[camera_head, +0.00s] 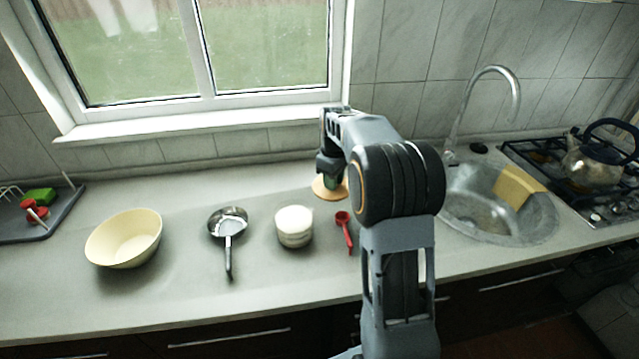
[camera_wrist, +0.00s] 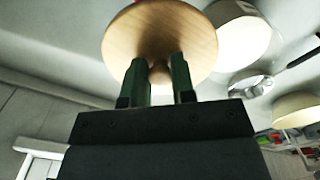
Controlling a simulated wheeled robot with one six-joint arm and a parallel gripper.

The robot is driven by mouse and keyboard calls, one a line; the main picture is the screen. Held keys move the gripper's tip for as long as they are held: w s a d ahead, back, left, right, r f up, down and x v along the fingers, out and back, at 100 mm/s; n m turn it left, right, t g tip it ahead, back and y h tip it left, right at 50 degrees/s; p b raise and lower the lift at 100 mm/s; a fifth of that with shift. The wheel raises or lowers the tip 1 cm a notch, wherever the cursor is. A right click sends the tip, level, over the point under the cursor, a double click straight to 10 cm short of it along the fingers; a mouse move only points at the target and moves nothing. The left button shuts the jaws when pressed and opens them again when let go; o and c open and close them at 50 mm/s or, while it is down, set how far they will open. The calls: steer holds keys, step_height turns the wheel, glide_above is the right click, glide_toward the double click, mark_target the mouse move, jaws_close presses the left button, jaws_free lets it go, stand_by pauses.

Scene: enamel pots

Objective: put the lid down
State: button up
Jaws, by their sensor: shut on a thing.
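My gripper (camera_wrist: 158,80) is shut on the knob of a round wooden lid (camera_wrist: 160,30). In the head view the lid (camera_head: 322,191) shows as a tan disc below the gripper, partly hidden by my arm. It looks held above the counter, but the height is hard to tell. A white enamel pot (camera_head: 294,228) stands on the counter to the left of and nearer than the lid. In the wrist view the pot (camera_wrist: 240,42) is beside the lid, partly covered by it.
A red spoon or scoop (camera_head: 345,230) lies right of the pot. A metal pan (camera_head: 228,222) and a cream bowl (camera_head: 124,240) stand to the left. The sink (camera_head: 490,215) is right of my arm. The grey counter (camera_head: 180,190) is clear at the back, below the window.

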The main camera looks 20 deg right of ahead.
steer(key=w+d+f+p, duration=0.1)
steer(key=w+f, duration=0.2)
steer(key=w, duration=0.1)
steer(key=w+f+p, duration=0.1)
steer(key=w+f, duration=0.1)
steer(key=w, duration=0.2)
steer(key=w+d+f+p, duration=0.1)
steer(key=w+f+p, duration=0.1)
steer(key=w+f, duration=0.1)
steer(key=shift+w+d+f, duration=0.3)
steer(key=shift+w+d, duration=0.05)
steer(key=shift+w, duration=0.35)
steer(key=shift+w+f, duration=0.4)
steer(key=shift+f, duration=0.15)
steer(key=shift+f+p, duration=0.35)
steer(key=shift+f, duration=1.15)
steer(key=shift+f, duration=0.15)
steer(key=o, duration=0.9)
